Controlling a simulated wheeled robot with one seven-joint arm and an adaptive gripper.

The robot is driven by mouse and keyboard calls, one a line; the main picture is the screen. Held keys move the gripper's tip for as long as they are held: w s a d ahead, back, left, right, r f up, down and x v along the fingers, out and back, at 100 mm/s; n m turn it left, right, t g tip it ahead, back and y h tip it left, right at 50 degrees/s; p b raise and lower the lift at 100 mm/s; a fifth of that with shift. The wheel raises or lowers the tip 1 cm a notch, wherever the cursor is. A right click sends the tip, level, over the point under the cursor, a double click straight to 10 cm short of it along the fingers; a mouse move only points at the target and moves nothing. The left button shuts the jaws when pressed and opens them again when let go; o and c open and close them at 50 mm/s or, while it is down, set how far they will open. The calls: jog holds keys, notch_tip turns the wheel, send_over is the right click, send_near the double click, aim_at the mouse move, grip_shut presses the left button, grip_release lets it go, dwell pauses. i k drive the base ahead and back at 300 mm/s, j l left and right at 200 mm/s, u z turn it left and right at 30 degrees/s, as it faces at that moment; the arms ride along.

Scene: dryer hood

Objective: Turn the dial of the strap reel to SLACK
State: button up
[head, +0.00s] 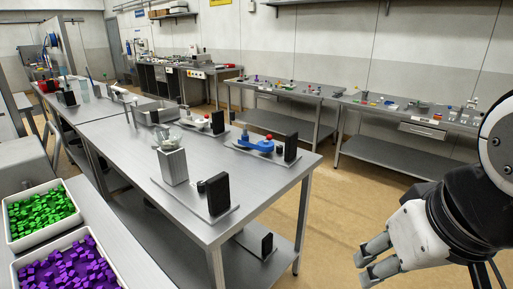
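My gripper (366,264) hangs over the bare floor at the lower right, with its two grey fingers apart and nothing between them. It is well to the right of the near steel table (190,148) and touches nothing. Several small fixtures with upright black plates stand on that table. One has a black plate with a dark round knob (202,187) on its side. Another has a blue arm with a red ball (267,145). I cannot tell which fixture is the strap reel. No dial marking or the word SLACK can be read at this size.
White bins of green cubes (8,237) and purple cubes (17,281) stand at the lower left. Another black-plated fixture (266,245) sits low under the near table's corner. Long steel benches (290,94) line the back wall. Tan floor (325,200) is clear between tables.

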aim_at(280, 149)
jog(key=i+l+u, duration=0.15)
jog(key=i+l, duration=0.15)
jog(key=i, duration=0.3)
jog(key=i+l+u, duration=0.1)
jog(key=i+l, duration=0.3)
jog(key=i, duration=0.2)
jog(key=i+l+u, duration=0.15)
jog(key=i+l, duration=0.25)
jog(key=i, duration=0.15)
